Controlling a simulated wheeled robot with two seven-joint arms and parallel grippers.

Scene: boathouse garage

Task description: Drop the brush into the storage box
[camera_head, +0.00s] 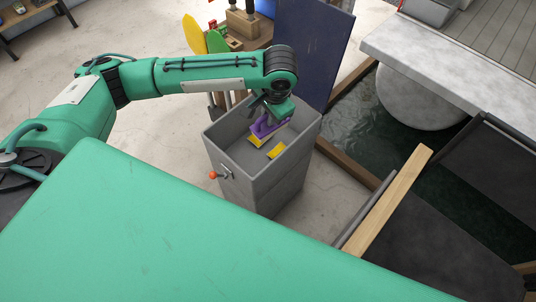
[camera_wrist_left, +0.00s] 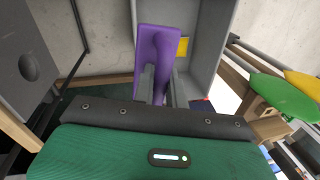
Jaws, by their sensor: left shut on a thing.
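The storage box (camera_head: 255,192) is a tall grey open-topped bin in the middle of the head view. My left gripper (camera_head: 266,112) is above its opening, pointing down, and is shut on the purple brush (camera_head: 268,128). In the left wrist view the brush (camera_wrist_left: 155,45) sits between the two fingers, over the grey box (camera_wrist_left: 205,35). A yellow patch (camera_head: 255,141) shows just below the brush; I cannot tell whether it belongs to it. Another yellow block-like piece (camera_head: 276,152) shows inside the box. My right gripper is not in view.
An orange-tipped handle (camera_head: 213,175) sticks out of the box's front. A dark blue panel (camera_head: 312,45) stands behind it. Green and yellow paddle-like boards (camera_head: 194,34) are at the back. Dark water (camera_head: 365,130) lies to the right, past a wooden edge.

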